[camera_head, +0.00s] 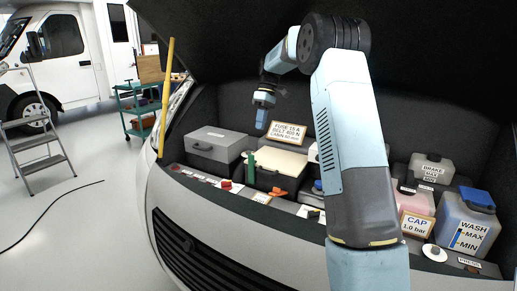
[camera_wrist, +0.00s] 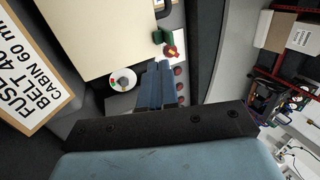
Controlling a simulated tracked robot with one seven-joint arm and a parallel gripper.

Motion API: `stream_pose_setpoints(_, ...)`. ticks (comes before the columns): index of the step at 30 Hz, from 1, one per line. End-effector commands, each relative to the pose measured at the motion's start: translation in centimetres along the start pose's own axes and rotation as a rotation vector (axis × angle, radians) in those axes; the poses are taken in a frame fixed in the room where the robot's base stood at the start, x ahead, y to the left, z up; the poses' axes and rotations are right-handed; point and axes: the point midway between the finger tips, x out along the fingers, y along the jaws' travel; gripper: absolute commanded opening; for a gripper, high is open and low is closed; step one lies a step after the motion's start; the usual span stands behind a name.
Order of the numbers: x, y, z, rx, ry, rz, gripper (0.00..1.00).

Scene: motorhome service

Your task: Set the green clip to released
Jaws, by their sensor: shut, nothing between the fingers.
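The green clip (camera_head: 251,164) stands upright at the left front corner of a cream-lidded box in the engine bay. A green part beside the cream lid also shows in the wrist view (camera_wrist: 160,37), with a red and yellow knob (camera_wrist: 171,51) close by; the clip's exact setting is hard to read. My gripper (camera_head: 261,120) hangs above and behind the clip in the head view, apart from it. In the wrist view its blue fingers (camera_wrist: 156,85) are together and empty, below the green part in the picture.
The cream-lidded box (camera_head: 278,164) has an orange clip (camera_head: 278,192) at its front. A grey box (camera_head: 216,146) stands left, and a label plate (camera_head: 286,132) behind. A yellow prop (camera_head: 167,95) rises at the left edge. Fluid tanks (camera_head: 467,223) stand right.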

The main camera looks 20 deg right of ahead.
Motion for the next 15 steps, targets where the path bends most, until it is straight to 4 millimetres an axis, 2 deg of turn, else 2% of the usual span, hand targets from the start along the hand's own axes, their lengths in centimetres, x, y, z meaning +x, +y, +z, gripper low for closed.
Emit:
stream_pose_setpoints(7, 1.4, -0.1, -0.1, -0.001, -0.003, -0.002, 0.0)
stream_pose_setpoints(15, 5.7, -0.2, -0.1, -0.001, -0.003, -0.002, 0.0)
